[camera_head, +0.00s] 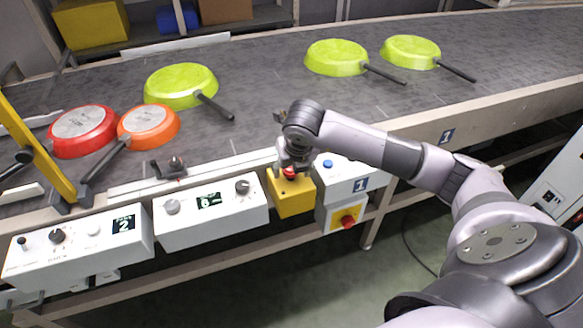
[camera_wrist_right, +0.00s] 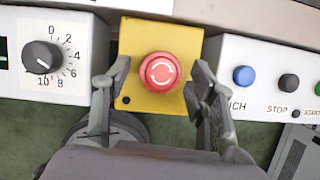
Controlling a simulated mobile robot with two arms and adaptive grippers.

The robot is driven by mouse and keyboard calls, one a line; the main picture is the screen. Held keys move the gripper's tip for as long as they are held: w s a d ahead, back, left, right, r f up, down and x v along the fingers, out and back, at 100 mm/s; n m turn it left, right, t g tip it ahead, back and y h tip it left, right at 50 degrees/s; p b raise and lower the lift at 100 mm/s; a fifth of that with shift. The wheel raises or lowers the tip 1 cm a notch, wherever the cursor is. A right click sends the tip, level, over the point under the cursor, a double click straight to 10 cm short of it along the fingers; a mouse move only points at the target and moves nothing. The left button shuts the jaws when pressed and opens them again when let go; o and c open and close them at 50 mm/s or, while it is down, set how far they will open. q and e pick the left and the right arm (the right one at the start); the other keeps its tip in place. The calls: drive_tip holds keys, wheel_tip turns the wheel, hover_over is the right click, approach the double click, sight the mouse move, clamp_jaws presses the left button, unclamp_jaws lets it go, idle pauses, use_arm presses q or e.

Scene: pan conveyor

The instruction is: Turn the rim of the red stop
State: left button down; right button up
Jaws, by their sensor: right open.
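The red stop (camera_wrist_right: 161,72) is a round button with white turn arrows on a yellow box (camera_wrist_right: 150,27). In the head view the red stop (camera_head: 290,173) shows just below my right gripper (camera_head: 291,160), on the yellow box (camera_head: 292,200). In the wrist view my right gripper (camera_wrist_right: 160,80) is open, with one finger on each side of the red stop. A gap shows between each finger and the button's rim. My left gripper is not in view.
A white box with a dial (camera_wrist_right: 42,55) is left of the yellow box. A box with a blue button (camera_wrist_right: 243,75) is right. A red-yellow switch (camera_head: 348,221) sits below. Pans, such as a red one (camera_head: 82,131), lie on the conveyor (camera_head: 270,90).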

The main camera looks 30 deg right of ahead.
drive_tip(key=shift+r, duration=0.2)
drive_tip(key=v, duration=1.1)
drive_tip(key=shift+s+r, duration=0.2)
drive_tip(key=shift+r, duration=0.1)
